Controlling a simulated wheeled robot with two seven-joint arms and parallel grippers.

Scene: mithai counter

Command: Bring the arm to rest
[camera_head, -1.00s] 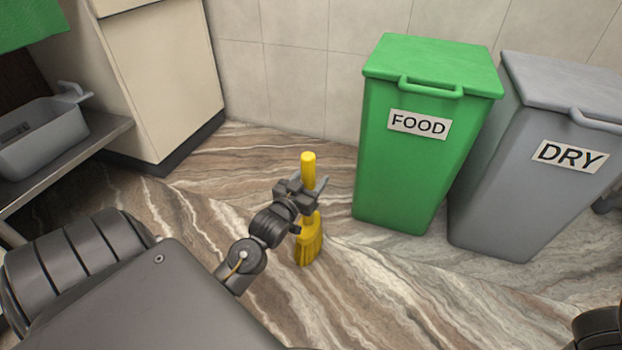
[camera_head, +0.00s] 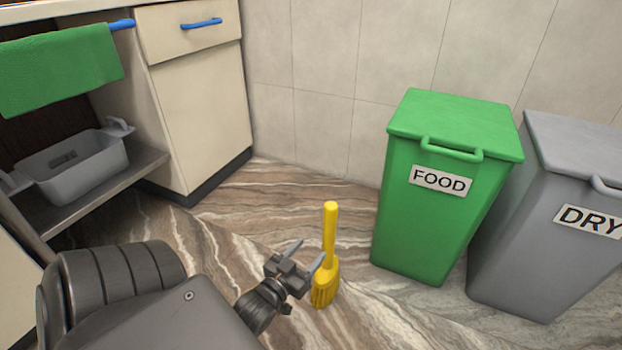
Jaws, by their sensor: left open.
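My left gripper (camera_head: 306,256) is open and empty, low in the middle of the view. Its two grey fingers are spread and point up and to the right. A yellow brush (camera_head: 329,250) stands upright on the marbled floor just right of the gripper, bristles down and handle up. The right finger lies close to the brush or overlaps it in the view; I cannot tell whether they touch. My right gripper is not in view.
A green bin marked FOOD (camera_head: 425,230) and a grey bin marked DRY (camera_head: 530,265) stand at the right by the wall. A cream cabinet (camera_head: 200,110) and a shelf with a grey tub (camera_head: 75,172) are at the left. A green towel (camera_head: 60,68) hangs above it.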

